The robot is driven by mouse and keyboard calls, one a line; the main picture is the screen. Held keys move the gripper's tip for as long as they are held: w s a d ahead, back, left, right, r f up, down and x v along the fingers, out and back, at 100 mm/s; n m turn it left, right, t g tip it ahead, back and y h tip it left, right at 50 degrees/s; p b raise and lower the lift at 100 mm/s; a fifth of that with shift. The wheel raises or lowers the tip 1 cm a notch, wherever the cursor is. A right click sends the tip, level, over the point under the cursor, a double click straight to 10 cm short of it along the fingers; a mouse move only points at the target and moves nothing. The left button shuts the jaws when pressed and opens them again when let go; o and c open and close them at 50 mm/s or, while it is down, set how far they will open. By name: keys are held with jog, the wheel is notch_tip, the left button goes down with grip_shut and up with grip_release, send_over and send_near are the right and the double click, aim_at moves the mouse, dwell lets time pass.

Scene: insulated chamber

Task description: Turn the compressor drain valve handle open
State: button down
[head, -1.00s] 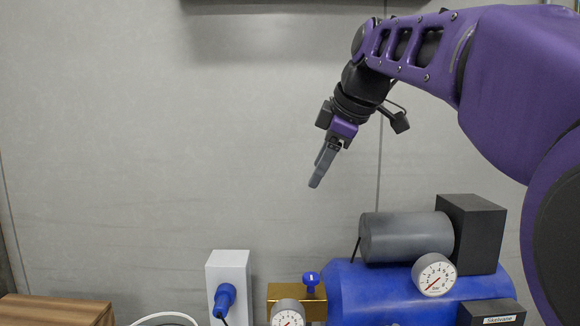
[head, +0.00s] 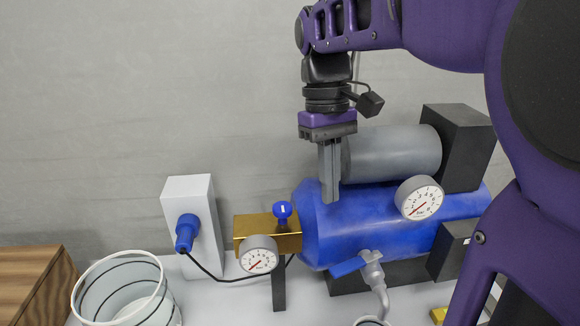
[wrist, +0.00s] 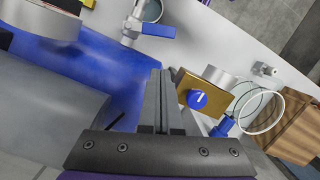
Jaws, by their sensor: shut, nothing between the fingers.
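The drain valve handle (head: 349,266) is a blue lever on a grey pipe fitting (head: 373,272) low on the front of the blue compressor tank (head: 360,224). In the wrist view, the blue handle (wrist: 158,29) shows at the top, extending right from its grey fitting (wrist: 133,30). My gripper (head: 330,198) points down with its fingers together, empty, in front of or over the left part of the tank. Its tips are above the handle in the head view and apart from it. The fingers (wrist: 160,75) also show shut in the wrist view.
A brass block (head: 262,226) with a blue knob and a gauge (head: 259,254) stands left of the tank. Further left are a white box with a blue plug (head: 187,231), a pale wire-ringed container (head: 120,290) and a wooden box (head: 33,285). Another gauge (head: 419,197) fronts the tank.

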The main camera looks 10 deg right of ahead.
aim_at(357, 263)
jog(key=shift+m, duration=0.4)
jog(key=s+f, duration=0.1)
jog(key=f, duration=0.2)
jog(key=s+f+b, duration=0.1)
jog(key=f, duration=0.2)
jog(key=s+d+f+b, duration=0.1)
jog(key=f, duration=0.3)
jog(key=shift+f, duration=0.1)
